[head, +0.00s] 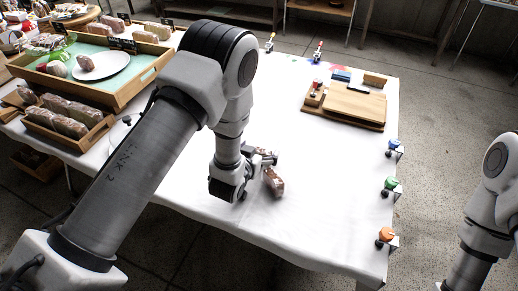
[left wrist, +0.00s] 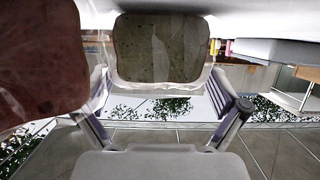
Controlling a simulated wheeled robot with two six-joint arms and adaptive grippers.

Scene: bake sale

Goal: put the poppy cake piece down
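The poppy cake piece (left wrist: 160,48) is a grey-brown, dark-specked block in a clear wrapper, seen in the left wrist view. My left gripper (left wrist: 162,95) has one finger at each side of its near end and appears shut on it. The white tabletop is close along the piece's far edge; I cannot tell whether they touch. In the head view my left gripper (head: 264,158) is low over the white table (head: 335,165), and its arm and hand mostly hide the piece. My right gripper is out of view; only that arm shows at the right edge.
A reddish-brown wrapped piece (left wrist: 40,62) is close beside my left gripper, also visible in the head view (head: 274,182). Wooden trays (head: 75,139) of wrapped pieces stand left. A cutting board (head: 355,104) lies back right. Coloured clamps (head: 390,184) line the right edge. The table's front right is clear.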

